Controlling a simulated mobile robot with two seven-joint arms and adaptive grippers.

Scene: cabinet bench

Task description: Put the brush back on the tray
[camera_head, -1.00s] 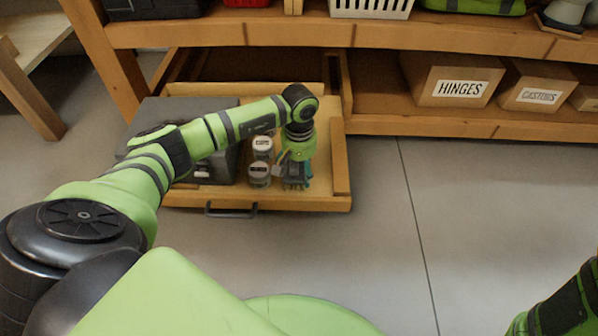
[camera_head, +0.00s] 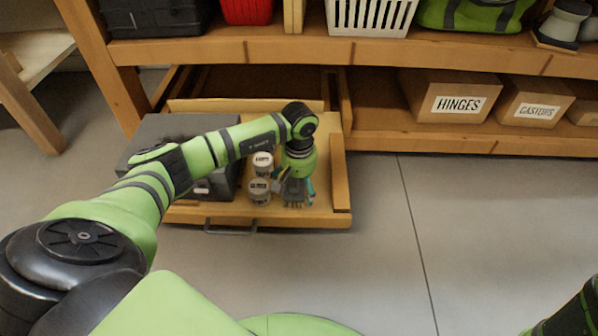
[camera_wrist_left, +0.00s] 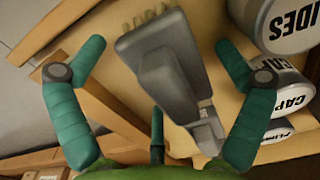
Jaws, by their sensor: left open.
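A grey brush (camera_wrist_left: 175,70) with pale bristles lies between the spread fingers of my left gripper (camera_wrist_left: 160,48) in the left wrist view. The teal fingers stand apart on both sides of the brush, with gaps to it. Wood shows beneath the brush; I cannot tell whether it touches that surface. In the head view my left gripper (camera_head: 296,196) points down over the right part of the pulled-out wooden tray (camera_head: 338,175), and the grey brush (camera_head: 292,188) shows partly at its fingers. My right gripper is out of view.
Labelled round cans stand on the tray just left of the gripper, a rear one (camera_head: 262,163) and a front one (camera_head: 259,192). A grey case (camera_head: 180,130) fills the tray's left side. Labelled boxes (camera_head: 455,98) sit on the lower shelf. The floor at right is clear.

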